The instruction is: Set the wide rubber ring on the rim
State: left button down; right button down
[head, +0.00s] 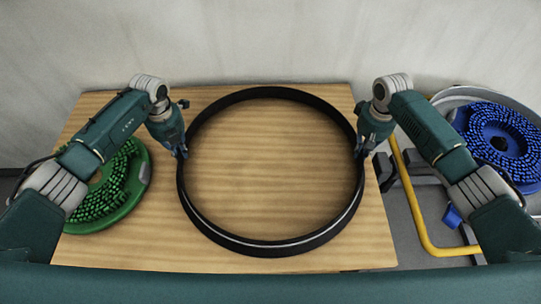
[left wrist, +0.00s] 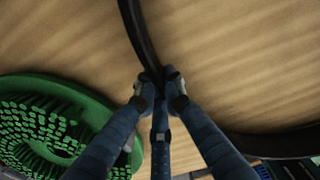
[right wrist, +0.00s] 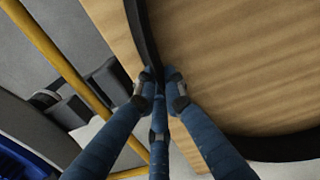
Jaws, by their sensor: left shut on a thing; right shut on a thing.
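The wide rubber ring (head: 268,247) is a large black hoop with a pale line along its front wall. It lies level over the wooden table; I cannot tell whether it touches the top. My left gripper (head: 181,152) is shut on the ring's left side; the pinched band (left wrist: 145,40) shows in the left wrist view. My right gripper (head: 360,153) is shut on its right side, and the band (right wrist: 146,40) shows between the fingers in the right wrist view. I cannot make out for sure which part is the rim.
The wooden table (head: 340,255) shows bare inside the ring. A green round brush (head: 115,200) lies left of the ring. A blue round brush (head: 505,135) is at the far right, by a grey rounded housing (head: 490,93). A yellow bar (head: 408,195) runs beside the table's right edge.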

notch_tip(320, 180, up, 10)
jog(key=p, duration=0.9)
jog(key=shift+f, duration=0.1)
